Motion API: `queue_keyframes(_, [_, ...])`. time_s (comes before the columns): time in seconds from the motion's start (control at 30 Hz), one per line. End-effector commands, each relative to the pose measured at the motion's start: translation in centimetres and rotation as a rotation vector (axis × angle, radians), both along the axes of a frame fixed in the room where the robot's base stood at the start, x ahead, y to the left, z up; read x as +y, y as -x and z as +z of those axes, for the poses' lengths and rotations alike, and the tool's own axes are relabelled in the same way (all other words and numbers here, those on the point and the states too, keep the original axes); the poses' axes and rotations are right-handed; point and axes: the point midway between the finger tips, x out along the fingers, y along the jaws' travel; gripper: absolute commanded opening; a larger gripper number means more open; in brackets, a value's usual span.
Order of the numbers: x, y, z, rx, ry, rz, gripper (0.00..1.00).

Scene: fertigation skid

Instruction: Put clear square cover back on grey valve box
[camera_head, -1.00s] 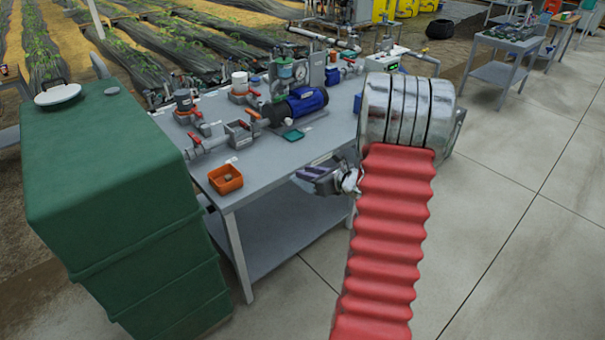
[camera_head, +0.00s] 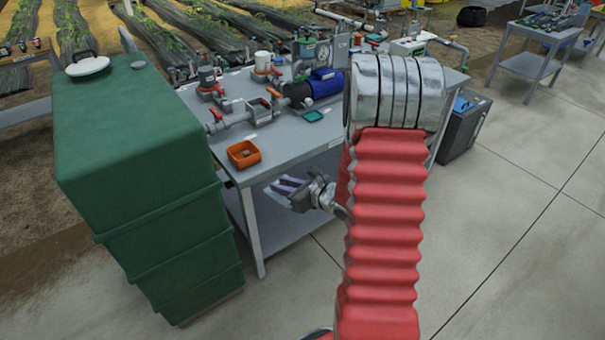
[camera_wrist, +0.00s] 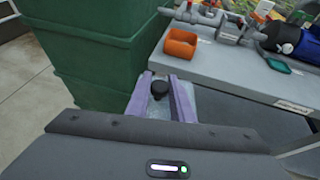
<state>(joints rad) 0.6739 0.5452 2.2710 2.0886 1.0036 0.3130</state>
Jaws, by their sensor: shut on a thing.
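My gripper (camera_head: 288,187) is beside the front edge of the bench, below the level of its top. In the wrist view its two pale purple fingers (camera_wrist: 160,88) are shut on the clear square cover (camera_wrist: 157,107), which has a black knob. The cover is see-through, and its edges are hard to make out. The grey valve box (camera_head: 258,112) stands on the bench top, joined to grey pipes, with its top open. It also shows in the wrist view (camera_wrist: 230,28), up and to the right of my gripper, well apart from the cover.
An orange tray (camera_head: 244,154) sits near the bench's front edge, and a green dish (camera_head: 313,116) lies farther right. A tall green tank (camera_head: 135,150) flanks the bench on the left. Floor to the right is open.

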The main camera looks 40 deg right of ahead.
Motion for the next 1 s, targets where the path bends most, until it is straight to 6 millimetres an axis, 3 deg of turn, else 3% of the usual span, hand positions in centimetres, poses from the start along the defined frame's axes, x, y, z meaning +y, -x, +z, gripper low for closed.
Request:
queue_keyframes(0.1, [5.2,0.1,-1.0,0.003,-0.002,0.065,0.0])
queue_keyframes(0.3, [12.9,0.8,-2.3,0.005,0.003,0.168,0.0])
queue_keyframes(0.5, [18.1,1.6,-3.1,0.004,0.008,0.244,0.0])
queue_keyframes(0.67, [19.4,2.0,-3.3,0.005,0.01,0.265,0.0])
queue_keyframes(1.0, [19.5,1.9,-3.2,0.004,0.01,0.266,0.0])
